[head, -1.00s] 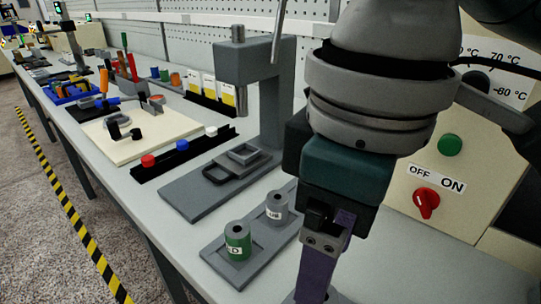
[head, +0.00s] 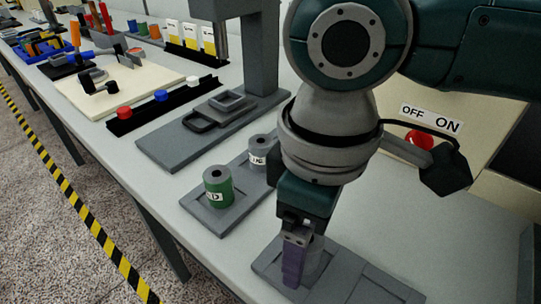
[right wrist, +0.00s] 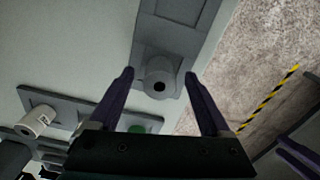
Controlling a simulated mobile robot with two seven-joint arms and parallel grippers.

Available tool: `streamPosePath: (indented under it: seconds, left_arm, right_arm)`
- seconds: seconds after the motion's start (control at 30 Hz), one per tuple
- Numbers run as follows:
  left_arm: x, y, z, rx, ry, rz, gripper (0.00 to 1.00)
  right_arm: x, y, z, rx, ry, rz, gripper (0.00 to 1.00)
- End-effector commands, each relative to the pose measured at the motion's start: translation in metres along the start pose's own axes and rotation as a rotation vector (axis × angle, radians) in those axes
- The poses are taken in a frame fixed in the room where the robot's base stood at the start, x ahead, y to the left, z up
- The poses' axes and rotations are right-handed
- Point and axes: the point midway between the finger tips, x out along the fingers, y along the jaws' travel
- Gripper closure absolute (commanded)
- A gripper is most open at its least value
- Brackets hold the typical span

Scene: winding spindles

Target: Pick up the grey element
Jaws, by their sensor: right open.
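A plain grey hollow cylinder (right wrist: 159,76) stands upright on a grey tray (right wrist: 168,38); in the head view it is partly hidden behind my right gripper (head: 294,278). In the right wrist view, my right gripper (right wrist: 158,73) is open, with one purple finger on each side of this cylinder; I cannot tell whether they touch it. Another grey cylinder (head: 260,150), with a label, stands on a neighbouring tray (head: 232,216) beside a green one (head: 218,188). Purple finger-like parts, seemingly my left gripper (right wrist: 298,158), show at the right wrist view's edge, cut off.
A grey press-like stand (head: 262,50) rises behind the labelled cylinder. A black rack (head: 140,116) with red, blue and white pieces lies farther left. A control panel with a red knob (head: 419,139) is at the back right. The table's right front is clear.

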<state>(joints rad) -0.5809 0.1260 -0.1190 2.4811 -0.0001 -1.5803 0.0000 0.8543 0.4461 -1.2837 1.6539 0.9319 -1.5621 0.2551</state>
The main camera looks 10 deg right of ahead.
Motion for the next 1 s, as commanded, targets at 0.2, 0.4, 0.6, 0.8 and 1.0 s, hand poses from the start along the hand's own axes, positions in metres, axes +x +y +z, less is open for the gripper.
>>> streamPosePath:
  seconds: [0.2,0.4,0.6,0.8,1.0]
  left_arm:
    - [-0.0002,0.0019,-0.0004,-0.005,0.001,0.005,0.5]
    - [-0.0002,0.0031,-0.0007,-0.009,0.001,0.009,0.5]
    - [-0.0002,0.0031,-0.0006,-0.009,0.001,0.009,0.5]
    - [-0.0001,0.0029,-0.0006,-0.008,0.001,0.008,0.5]
    - [-0.0001,0.0016,-0.0004,-0.004,0.0,0.005,0.5]
  right_arm:
    - [-0.0004,-0.0001,0.0,0.0,0.0,0.0,0.25]
    - [-0.0005,-0.0001,0.0,0.0,0.0,0.0,0.48]
    - [-0.0006,-0.0001,0.0,0.0,0.0,0.0,0.7]
    - [-0.0007,0.0,0.0,0.0,0.0,0.0,0.93]
    - [-0.0008,0.0,-0.0001,0.0,0.0,0.0,1.0]
